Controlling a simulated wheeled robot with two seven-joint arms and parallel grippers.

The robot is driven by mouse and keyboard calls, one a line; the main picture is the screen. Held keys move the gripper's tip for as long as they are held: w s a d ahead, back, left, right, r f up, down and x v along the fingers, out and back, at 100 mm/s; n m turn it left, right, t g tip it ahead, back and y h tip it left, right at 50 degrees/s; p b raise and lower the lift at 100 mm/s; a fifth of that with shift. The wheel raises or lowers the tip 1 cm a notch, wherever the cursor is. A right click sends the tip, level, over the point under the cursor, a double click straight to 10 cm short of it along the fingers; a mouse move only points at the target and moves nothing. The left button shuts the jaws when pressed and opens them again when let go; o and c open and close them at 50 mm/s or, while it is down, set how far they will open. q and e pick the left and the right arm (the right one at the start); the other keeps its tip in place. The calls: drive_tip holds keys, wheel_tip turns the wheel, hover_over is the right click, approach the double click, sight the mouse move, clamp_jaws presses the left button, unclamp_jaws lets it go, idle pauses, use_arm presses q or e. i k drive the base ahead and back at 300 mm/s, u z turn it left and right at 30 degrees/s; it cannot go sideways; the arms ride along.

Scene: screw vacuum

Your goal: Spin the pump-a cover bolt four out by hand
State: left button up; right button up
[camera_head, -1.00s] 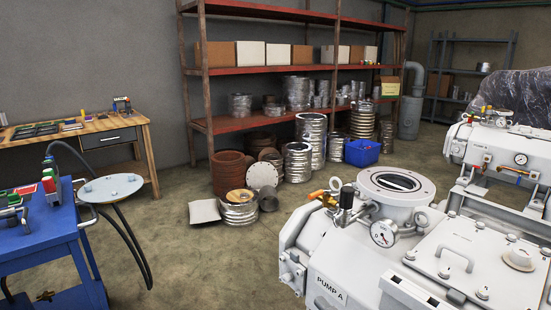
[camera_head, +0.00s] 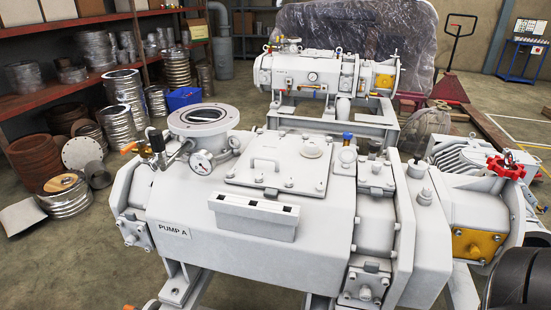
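Pump A (camera_head: 290,215) is the large white machine in the middle of the head view, with a "PUMP A" label (camera_head: 174,231) on its left front. A square white cover (camera_head: 255,174) with a raised handle (camera_head: 265,163) lies flat on its top. Small bolts show around the cover's edge, including one at the front right corner (camera_head: 320,187). They are too small to tell which is bolt four or how far any is turned. A white ledge-like box (camera_head: 253,216) sits in front of the cover. Neither of my grippers is in view.
A second white pump (camera_head: 310,75) stands behind. A red handwheel (camera_head: 507,166) is at the right. Shelving (camera_head: 60,88) and metal rings (camera_head: 64,194) fill the left. A dark curved shape is at the bottom right.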

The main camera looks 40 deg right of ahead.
sight(319, 188)
drive_tip(key=z, duration=1.4)
drive_tip(key=i, duration=0.1)
drive_tip(key=u, duration=0.2)
